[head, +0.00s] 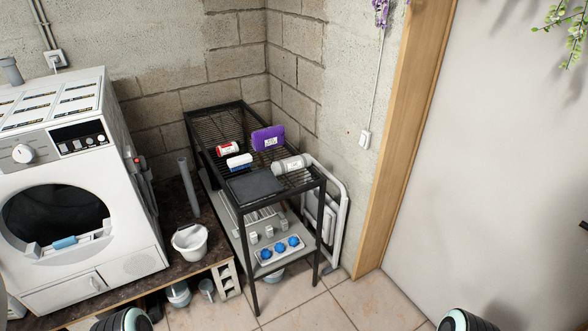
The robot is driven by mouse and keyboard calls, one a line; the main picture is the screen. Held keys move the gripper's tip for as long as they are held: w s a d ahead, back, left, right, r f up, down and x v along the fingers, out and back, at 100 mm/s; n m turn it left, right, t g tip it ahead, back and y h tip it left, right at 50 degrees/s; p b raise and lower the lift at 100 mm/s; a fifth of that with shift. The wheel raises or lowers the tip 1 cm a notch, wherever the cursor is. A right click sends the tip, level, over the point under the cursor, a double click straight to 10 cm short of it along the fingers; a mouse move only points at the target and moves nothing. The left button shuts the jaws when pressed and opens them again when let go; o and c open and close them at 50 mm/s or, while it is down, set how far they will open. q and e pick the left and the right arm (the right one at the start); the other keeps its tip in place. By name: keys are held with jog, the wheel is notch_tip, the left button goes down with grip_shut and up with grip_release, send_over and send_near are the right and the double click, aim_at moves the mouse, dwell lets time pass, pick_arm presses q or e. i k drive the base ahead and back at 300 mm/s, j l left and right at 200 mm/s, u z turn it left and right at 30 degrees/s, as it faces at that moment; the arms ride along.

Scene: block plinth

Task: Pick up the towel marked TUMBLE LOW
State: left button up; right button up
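A purple, thick, soft-looking item with a small white label (267,139) stands at the back of the black wire rack's top shelf (215,122); it could be a folded towel. A dark grey flat item (255,187) lies at the front of the same shelf and could be a folded cloth. The lettering on the labels is too small to read, so I cannot tell which item, if any, says TUMBLE LOW. Neither gripper is in view; only rounded parts of my arms show at the bottom edge.
The shelf also holds a red-and-white container (228,148), a blue-and-white item (239,162) and a pale cylinder (292,164). A washing machine (75,170) and white bucket (190,243) are left. Tiled floor (310,312) is open in front.

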aim_at(285, 165)
jog(key=i+l, duration=0.7)
jog(key=i, duration=0.2)
